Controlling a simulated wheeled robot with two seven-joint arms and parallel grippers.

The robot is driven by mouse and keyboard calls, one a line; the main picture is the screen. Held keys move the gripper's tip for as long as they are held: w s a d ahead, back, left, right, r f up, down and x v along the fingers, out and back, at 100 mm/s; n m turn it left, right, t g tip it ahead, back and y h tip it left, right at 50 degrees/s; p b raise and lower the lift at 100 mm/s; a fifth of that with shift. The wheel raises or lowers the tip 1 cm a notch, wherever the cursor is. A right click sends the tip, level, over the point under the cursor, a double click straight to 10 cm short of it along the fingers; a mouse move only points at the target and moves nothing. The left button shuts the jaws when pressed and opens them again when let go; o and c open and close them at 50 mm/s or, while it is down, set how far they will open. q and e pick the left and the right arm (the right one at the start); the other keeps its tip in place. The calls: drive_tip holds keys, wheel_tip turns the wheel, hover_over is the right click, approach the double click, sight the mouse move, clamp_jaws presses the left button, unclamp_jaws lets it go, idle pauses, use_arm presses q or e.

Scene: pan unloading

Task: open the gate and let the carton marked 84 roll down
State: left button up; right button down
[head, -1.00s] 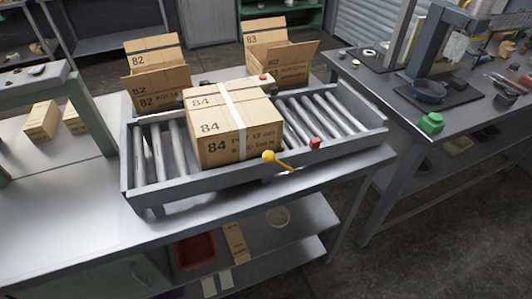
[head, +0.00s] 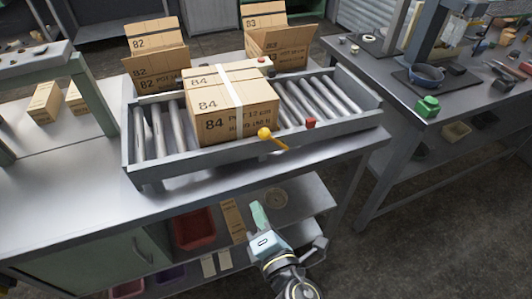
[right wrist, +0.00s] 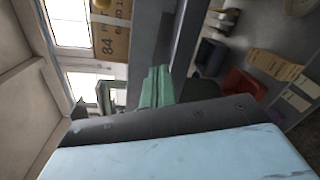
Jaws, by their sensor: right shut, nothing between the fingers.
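The closed carton marked 84 (head: 228,108), with a white strap, sits on the roller conveyor (head: 150,176) in the head view. Part of it shows at the top of the right wrist view (right wrist: 113,38). A lever with a yellow knob (head: 264,133) is at the conveyor's front rail, by the carton's lower right corner. The gate itself is not clear to see. My right gripper (head: 259,214) is shut and empty, below and in front of the lever, apart from it. Its green fingers show in the right wrist view (right wrist: 156,86). My left gripper is not in view.
Open cartons marked 82 (head: 157,52) and 83 (head: 279,42) stand behind the conveyor. A red block (head: 310,123) is on the front rail. A lower shelf with a red bin (head: 195,228) lies under the bench. The rollers right of the carton are clear.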

drive_tip(key=shift+n+t, duration=0.6)
drive_tip(key=shift+t, duration=0.2)
drive_tip(key=r, duration=0.5)
drive_tip(key=shift+s+r, duration=0.25)
drive_tip(key=shift+r, duration=0.15)
drive_tip(key=w+r+p, duration=0.2)
drive_tip(key=w+p, duration=0.2)
drive_tip(key=w, duration=0.7)
drive_tip(key=shift+w+d, duration=0.25)
drive_tip(key=shift+w+d+r, duration=0.1)
